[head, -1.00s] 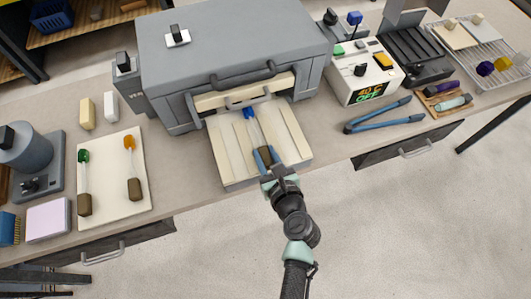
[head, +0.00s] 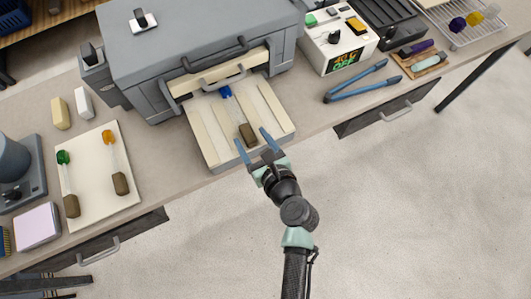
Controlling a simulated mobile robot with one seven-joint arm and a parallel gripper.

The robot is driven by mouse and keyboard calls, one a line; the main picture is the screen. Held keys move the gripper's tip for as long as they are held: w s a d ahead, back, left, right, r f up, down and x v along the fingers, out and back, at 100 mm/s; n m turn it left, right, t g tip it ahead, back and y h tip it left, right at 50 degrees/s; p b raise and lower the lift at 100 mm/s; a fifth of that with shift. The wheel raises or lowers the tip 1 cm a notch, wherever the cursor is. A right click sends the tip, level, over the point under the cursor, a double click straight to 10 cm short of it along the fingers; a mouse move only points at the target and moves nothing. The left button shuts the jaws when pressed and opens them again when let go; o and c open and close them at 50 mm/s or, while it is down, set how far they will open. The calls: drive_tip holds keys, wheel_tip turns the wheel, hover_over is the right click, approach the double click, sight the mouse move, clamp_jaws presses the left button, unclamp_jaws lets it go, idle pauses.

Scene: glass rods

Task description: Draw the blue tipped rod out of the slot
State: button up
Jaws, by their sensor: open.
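The blue tipped rod (head: 236,106) lies in a slot of the pale ridged slab (head: 207,147) in front of the grey kiln-like box (head: 190,50). Its blue tip (head: 226,92) points toward the box and lies just outside the opening. Its brown handle end (head: 248,135) points toward me. My gripper (head: 254,143) is open, its two blue fingers spread on either side of the brown end, with a gap visible. I cannot tell whether either finger touches the slab.
A cream board (head: 88,208) at the left holds a green tipped rod (head: 68,185) and an orange tipped rod (head: 115,165). Blue-handled tongs (head: 356,84) lie right of the slab. A control box (head: 338,45) stands behind them.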

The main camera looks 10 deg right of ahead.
drive_tip(key=v, duration=0.9)
drive_tip(key=shift+s, duration=0.35)
drive_tip(key=shift+d+r, duration=0.1)
